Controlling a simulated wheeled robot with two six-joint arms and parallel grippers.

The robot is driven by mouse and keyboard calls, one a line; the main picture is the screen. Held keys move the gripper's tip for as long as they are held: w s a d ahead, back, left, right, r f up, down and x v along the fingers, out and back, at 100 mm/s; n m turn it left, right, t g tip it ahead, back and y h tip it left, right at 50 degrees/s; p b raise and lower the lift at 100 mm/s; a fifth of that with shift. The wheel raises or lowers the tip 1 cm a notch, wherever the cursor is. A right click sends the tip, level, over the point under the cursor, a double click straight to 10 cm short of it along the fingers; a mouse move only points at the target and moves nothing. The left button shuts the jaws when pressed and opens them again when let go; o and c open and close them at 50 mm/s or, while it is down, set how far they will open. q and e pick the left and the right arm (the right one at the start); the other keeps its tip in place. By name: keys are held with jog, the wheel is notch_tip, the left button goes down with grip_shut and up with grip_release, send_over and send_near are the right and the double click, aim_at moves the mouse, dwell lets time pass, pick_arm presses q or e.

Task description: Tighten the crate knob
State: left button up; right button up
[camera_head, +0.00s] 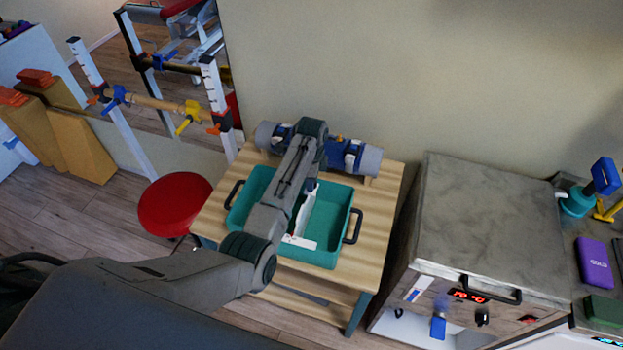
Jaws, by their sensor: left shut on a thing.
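The teal crate (341,222) with black side handles sits on a small wooden table. My left arm reaches over it from the lower left. My left gripper (301,222) points down inside the crate, near its front wall, where pale finger parts show beside my forearm. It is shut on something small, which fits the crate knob. The knob itself is hidden behind my arm and fingers. My right gripper is not in view.
A blue and grey roller (364,158) lies behind the crate on the wooden table (381,220). A red stool (175,203) stands left. A metal-topped cabinet (480,220) with a blue knob (438,327) stands right. Parallel bars (150,100) are at the back left.

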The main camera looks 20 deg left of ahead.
pick_arm(q)
jog(key=shift+m, duration=0.8)
jog(key=o, duration=1)
jog(key=shift+c, duration=0.2)
jog(key=shift+r, duration=0.15)
jog(key=shift+w+r, duration=0.1)
jog(key=shift+r, duration=0.25)
notch_tip(320, 180, up, 10)
jog(key=b, duration=0.3)
jog(key=shift+b, duration=0.3)
